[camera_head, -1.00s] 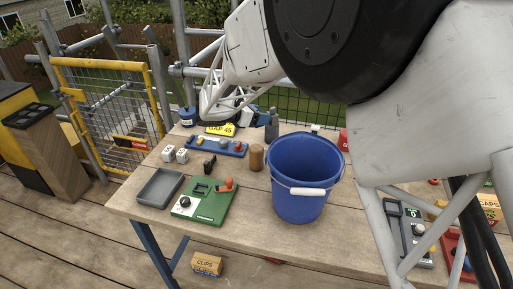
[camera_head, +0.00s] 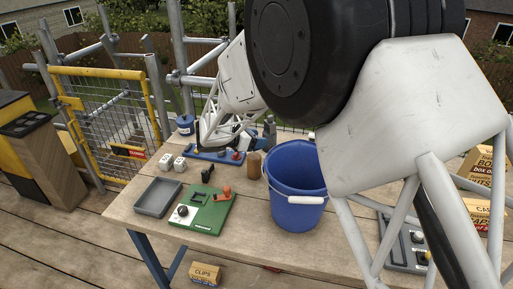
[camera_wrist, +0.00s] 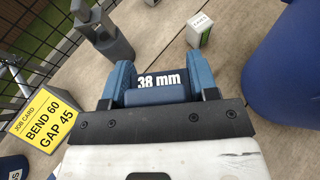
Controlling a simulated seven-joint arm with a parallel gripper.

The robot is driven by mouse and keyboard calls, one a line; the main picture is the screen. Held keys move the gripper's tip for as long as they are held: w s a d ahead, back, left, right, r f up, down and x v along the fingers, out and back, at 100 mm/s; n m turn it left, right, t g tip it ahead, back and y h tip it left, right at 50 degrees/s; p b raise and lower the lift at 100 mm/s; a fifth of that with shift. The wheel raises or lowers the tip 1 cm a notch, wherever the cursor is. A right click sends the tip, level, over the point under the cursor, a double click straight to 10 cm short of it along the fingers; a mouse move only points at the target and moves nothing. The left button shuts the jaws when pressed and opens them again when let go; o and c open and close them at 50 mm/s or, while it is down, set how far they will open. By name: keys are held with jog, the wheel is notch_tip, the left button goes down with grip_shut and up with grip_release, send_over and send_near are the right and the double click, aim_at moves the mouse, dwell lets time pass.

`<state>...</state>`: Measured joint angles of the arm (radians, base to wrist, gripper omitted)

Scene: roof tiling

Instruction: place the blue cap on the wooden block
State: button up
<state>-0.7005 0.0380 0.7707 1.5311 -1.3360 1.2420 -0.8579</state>
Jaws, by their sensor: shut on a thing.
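My gripper (camera_wrist: 160,82) is shut on a blue piece (camera_wrist: 158,98) in the wrist view, which lies between its two blue fingers. White "38 mm" lettering shows there. I cannot tell whether this piece is the whole blue cap, as its underside is hidden. A brown wooden block (camera_head: 253,165), roughly cylindrical, stands upright on the table just left of the blue bucket, to the right of my gripper. It is not visible in the wrist view.
The blue bucket (camera_head: 297,206) is a tall obstacle beside the wooden block. A green board (camera_head: 208,222), grey tray (camera_head: 157,196) and long blue tray (camera_head: 195,155) lie left of it. A yellow job card (camera_wrist: 45,120) and grey clamp (camera_wrist: 112,42) are near my gripper.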

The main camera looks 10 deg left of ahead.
jog(key=shift+f, duration=1.9)
jog(key=shift+f, duration=0.15)
jog(key=o, duration=0.9)
jog(key=shift+a+r, duration=0.1)
jog(key=shift+r, duration=0.15)
jog(key=v, duration=1.1)
jog(key=shift+s+a, duration=0.2)
jog(key=shift+s, duration=0.15)
jog(key=shift+r, duration=0.2)
